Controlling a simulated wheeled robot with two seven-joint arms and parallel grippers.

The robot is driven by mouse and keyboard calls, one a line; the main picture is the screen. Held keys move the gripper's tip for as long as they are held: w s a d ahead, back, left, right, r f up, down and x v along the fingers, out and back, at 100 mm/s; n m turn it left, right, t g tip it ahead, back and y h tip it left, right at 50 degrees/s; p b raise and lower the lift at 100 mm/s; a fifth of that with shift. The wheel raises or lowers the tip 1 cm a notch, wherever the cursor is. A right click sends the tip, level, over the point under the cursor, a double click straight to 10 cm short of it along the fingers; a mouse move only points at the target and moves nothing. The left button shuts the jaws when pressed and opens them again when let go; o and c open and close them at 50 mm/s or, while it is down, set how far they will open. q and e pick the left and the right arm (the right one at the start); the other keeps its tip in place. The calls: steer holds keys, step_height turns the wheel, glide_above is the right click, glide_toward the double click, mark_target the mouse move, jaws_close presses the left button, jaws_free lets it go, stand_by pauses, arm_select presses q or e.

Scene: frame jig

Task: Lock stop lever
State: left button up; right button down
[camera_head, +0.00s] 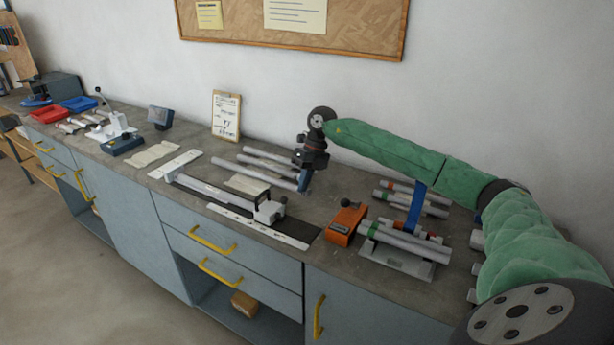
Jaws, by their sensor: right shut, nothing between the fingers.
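The frame jig lies along the front of the bench, with a white plate (176,164) at its left end and a long rail (212,189) running right. A white stop block (269,212) sits on the rail near its right end. A small dark part on top of the block may be the lever; its position is too small to tell. My right gripper (304,188) points down, shut and empty, behind and right of the stop block and apart from it. It is close to the right ends of several grey tubes (268,166). My left gripper is not in view.
An orange box (346,223) with a dark knob stands right of the jig. Beyond it, a rack (400,259) holds tubes, with more tubes behind. A clipboard (226,116) leans on the wall. Red (49,115) and blue (79,104) trays lie far left.

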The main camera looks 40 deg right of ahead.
steer(key=shift+x, duration=1.2)
steer(key=shift+a+f, duration=0.15)
steer(key=shift+s+a, duration=0.1)
steer(key=shift+a, duration=0.5)
steer(key=shift+s+a+r+p, duration=0.1)
steer(key=shift+a+r+p, duration=0.15)
steer(key=shift+a, duration=0.4)
steer(key=shift+a+f, duration=0.1)
steer(key=shift+a, duration=0.6)
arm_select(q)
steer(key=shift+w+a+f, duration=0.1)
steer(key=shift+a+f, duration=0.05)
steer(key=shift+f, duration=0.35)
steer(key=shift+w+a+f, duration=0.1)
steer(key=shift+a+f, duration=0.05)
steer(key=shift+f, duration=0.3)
